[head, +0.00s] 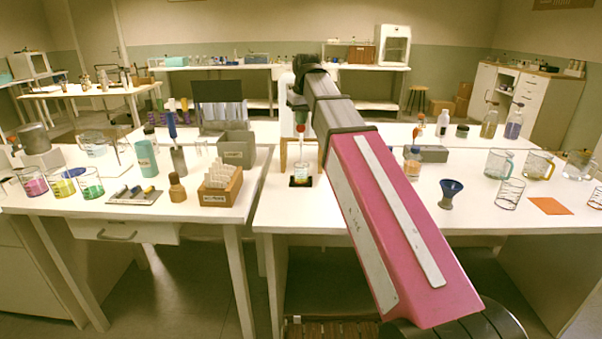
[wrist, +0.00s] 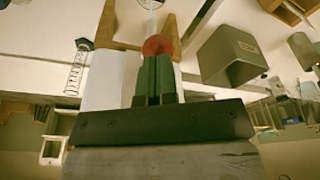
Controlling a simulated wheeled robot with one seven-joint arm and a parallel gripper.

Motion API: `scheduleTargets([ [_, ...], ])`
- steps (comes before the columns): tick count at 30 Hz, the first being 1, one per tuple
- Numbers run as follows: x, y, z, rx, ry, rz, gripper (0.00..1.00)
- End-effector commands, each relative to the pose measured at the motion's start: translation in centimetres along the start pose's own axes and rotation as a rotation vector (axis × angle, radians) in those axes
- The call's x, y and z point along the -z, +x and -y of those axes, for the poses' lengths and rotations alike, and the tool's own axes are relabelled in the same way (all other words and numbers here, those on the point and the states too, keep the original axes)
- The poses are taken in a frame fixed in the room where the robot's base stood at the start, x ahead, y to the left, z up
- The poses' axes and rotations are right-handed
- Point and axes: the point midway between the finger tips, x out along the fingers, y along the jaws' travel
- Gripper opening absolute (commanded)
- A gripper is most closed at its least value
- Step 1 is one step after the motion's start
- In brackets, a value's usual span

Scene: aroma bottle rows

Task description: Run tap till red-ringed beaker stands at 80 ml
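My gripper (wrist: 157,62) has two dark green fingers close together, with a red tap knob (wrist: 157,45) at their tips; the fingers appear shut on it. In the head view the red knob (head: 300,128) shows at the end of my arm, beside a thin upright glass tube. Below it, a small beaker (head: 302,170) with pale yellowish liquid stands upright on a black base (head: 300,182). Its ring colour and its level in millilitres are too small to read. The tap's angle is hidden by the fingers.
A wooden frame (head: 284,152) stands behind the beaker. A wooden card box (head: 220,187) sits on the left bench. The bench right of my arm has free room.

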Motion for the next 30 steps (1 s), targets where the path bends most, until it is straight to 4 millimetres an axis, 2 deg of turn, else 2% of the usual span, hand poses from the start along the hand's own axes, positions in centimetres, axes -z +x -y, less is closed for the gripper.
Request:
scheduleTargets([
  [19, 0.3, -1.1, 0.0, 0.000, 0.000, 0.000, 0.00],
  [30, 1.2, -5.4, 0.0, 0.000, 0.000, -0.001, 0.00],
])
